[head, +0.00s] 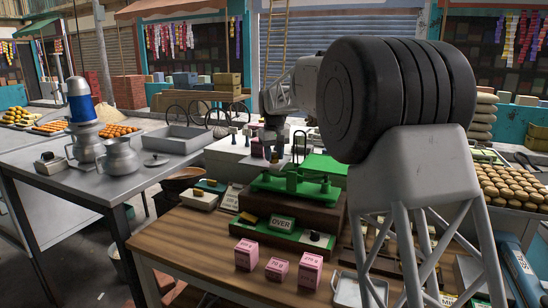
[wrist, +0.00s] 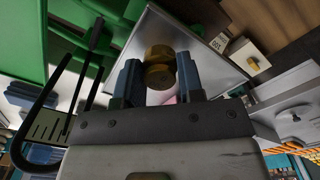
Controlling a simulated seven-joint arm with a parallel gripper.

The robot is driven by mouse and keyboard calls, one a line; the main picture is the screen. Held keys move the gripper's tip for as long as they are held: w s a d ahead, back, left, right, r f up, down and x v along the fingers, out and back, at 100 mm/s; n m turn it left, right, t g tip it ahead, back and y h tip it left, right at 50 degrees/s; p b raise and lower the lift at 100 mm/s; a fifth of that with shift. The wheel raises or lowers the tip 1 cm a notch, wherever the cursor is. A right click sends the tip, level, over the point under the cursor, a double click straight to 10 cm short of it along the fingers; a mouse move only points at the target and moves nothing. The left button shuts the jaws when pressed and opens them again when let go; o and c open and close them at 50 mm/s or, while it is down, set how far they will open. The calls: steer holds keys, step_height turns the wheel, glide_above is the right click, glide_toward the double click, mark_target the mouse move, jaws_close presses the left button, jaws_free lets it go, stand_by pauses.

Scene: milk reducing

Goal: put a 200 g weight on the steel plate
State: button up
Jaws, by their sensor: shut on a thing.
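My gripper (head: 273,150) is beyond the green balance (head: 290,188) in the head view, low over a pale work surface. In the wrist view my gripper (wrist: 158,78) has its two blue-grey fingers on either side of a round brass weight (wrist: 159,54). It is shut on this weight; no mass marking is readable. A flat, silvery plate-like surface (wrist: 205,40) with a straight edge lies beyond the weight in the wrist view. I cannot tell whether the weight touches it.
Pink labelled boxes (head: 277,268) stand at the front of the wooden table (head: 175,240). An OVER sign (head: 282,222) sits before the balance. A thin black bent rod (wrist: 60,95) rises close to my gripper.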

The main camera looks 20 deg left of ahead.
mark_target(274, 154)
steer(key=shift+f, duration=0.35)
steer(key=shift+f, duration=0.1)
steer(key=o, duration=1)
step_height(274, 154, up, 12)
steer(key=shift+r, duration=0.1)
steer(key=shift+d, duration=0.1)
stand_by(1.0)
